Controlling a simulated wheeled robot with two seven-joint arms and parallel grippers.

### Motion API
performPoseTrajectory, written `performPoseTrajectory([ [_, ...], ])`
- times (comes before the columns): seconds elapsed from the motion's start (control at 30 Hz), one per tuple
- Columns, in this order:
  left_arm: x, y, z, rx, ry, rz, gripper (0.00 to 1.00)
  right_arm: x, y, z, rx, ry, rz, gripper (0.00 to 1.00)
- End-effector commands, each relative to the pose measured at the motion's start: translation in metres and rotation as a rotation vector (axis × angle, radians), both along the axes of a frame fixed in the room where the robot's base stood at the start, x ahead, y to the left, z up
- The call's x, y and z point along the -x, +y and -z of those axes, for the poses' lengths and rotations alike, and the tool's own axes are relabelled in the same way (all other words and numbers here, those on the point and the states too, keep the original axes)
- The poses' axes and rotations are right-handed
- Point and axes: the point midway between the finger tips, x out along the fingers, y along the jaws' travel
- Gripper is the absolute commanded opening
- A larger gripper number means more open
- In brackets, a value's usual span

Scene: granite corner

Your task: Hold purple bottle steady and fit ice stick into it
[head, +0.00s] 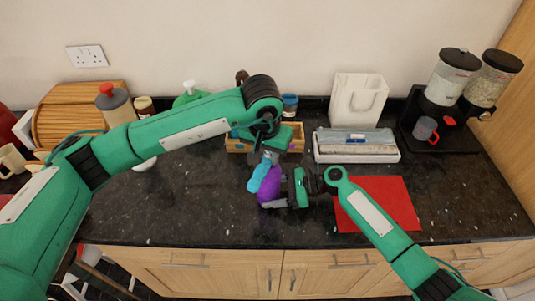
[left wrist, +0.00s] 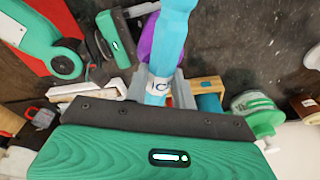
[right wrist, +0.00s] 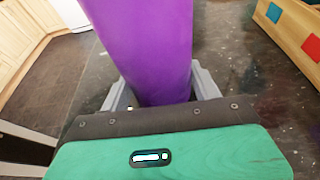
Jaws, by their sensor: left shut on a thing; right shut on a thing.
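The light-blue ice stick (head: 258,177) is in my left gripper (head: 268,157), which is shut on it above the counter. In the left wrist view the stick (left wrist: 173,38) runs up out of frame from the jaws, with letters on its near end. The purple bottle (head: 269,190) is held by my right gripper (head: 279,191), shut around its side. The bottle (right wrist: 145,45) fills the middle of the right wrist view; its mouth is out of frame. In the head view the stick slants across the bottle's upper left; I cannot tell whether they touch.
A red mat (head: 385,197) lies right of the bottle. Behind are a wooden box (head: 240,146), a white tray (head: 330,156) with boxes, a white bag (head: 357,100) and a cereal dispenser (head: 433,112). The dark counter's front left is clear.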

Motion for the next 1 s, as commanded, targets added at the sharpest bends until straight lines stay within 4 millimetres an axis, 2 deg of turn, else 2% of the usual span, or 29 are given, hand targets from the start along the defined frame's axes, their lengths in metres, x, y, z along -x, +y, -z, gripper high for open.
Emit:
performPoseTrajectory([
  [0.27,0.0,0.0,0.002,0.001,-0.002,0.0,0.01,0.001,0.0,0.001,0.002,0.001,-0.001,0.5],
  [0.3,0.0,0.0,0.003,0.002,-0.002,0.0,0.31,0.001,0.0,0.001,0.002,0.001,-0.001,0.5],
  [0.4,0.0,0.0,0.002,0.002,-0.002,0.0,0.47,0.001,0.0,0.001,0.002,0.001,-0.001,0.5],
  [0.67,0.0,0.0,0.002,0.002,-0.002,0.0,0.47,0.001,0.0,0.001,0.002,0.001,-0.001,0.5],
  [0.77,0.0,0.0,-0.004,0.001,-0.004,0.0,0.47,0.001,0.0,0.001,0.001,0.001,-0.001,0.5],
  [0.87,0.002,0.001,-0.018,0.002,-0.006,0.0,0.47,0.001,0.0,0.001,0.001,0.001,-0.001,0.5],
  [1.0,0.006,0.003,-0.048,0.002,-0.008,0.0,0.47,0.001,0.0,0.001,0.002,0.001,-0.001,0.5],
])
